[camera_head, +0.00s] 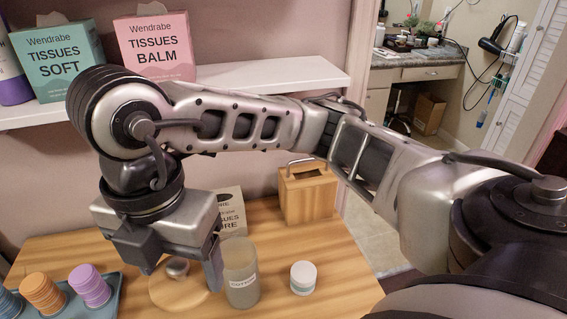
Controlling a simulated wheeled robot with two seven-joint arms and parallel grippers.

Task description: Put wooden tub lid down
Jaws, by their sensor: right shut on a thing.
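The wooden tub lid (168,296) is a round, pale wooden disc with a metal knob (177,267) on top. It is low over the wooden table at the front, roughly level. I cannot tell whether it touches the tabletop. My right gripper (181,272) points down from above, with its fingers on either side of the knob, shut on the lid. My left gripper is not in view.
A small white-lidded pot (303,278), a wooden box (309,193) and a tissue box (230,208) stand on the table (280,240). A blue tray (106,300) holds coloured discs at left.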

